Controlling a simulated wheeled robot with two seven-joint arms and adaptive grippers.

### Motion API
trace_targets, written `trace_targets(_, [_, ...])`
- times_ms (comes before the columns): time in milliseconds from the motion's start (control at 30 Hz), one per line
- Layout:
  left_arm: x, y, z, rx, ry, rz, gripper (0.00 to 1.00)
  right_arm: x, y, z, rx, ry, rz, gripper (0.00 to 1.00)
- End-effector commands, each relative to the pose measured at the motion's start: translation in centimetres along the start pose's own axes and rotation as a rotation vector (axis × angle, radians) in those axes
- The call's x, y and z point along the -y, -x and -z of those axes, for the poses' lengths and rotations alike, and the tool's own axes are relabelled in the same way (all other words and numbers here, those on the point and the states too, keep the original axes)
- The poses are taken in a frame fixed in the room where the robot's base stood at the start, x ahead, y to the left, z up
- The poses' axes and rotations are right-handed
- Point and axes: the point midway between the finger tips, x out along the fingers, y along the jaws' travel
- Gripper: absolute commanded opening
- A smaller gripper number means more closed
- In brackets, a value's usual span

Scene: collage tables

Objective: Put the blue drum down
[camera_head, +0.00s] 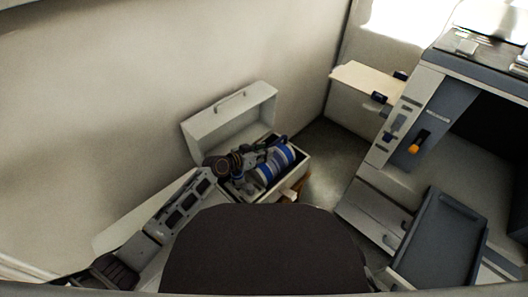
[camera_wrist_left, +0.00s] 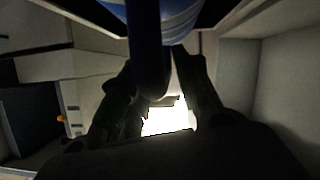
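The blue drum (camera_head: 267,172), with blue and pale bands, lies tilted at the open pale box (camera_head: 300,168). I cannot tell whether it rests on the box floor. My left gripper (camera_head: 281,143) is at the drum's upper side, its arm coming in from the lower left. In the left wrist view the drum (camera_wrist_left: 180,14) fills the top middle, and a dark blue part of it comes down between the fingers of my left gripper (camera_wrist_left: 155,65). The fingers look closed about this part, though the view is dark. My right gripper is not in view.
The box's lid (camera_head: 232,115) stands raised against the wall behind. A grey cabinet with a dark tray (camera_head: 440,240) stands at the right, and a pale shelf (camera_head: 360,80) juts out behind it. Bare floor (camera_head: 328,150) shows between box and cabinet.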

Motion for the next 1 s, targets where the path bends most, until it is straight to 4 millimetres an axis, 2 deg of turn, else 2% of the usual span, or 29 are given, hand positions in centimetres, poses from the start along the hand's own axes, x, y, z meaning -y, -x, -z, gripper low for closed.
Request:
trace_targets(533, [0.0, 0.7, 0.1, -0.001, -0.001, 0.001, 0.37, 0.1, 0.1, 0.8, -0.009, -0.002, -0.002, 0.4])
trace_targets(1000, [0.0, 5.1, 0.2, 0.0, -0.002, 0.001, 0.37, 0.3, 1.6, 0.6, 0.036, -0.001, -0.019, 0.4])
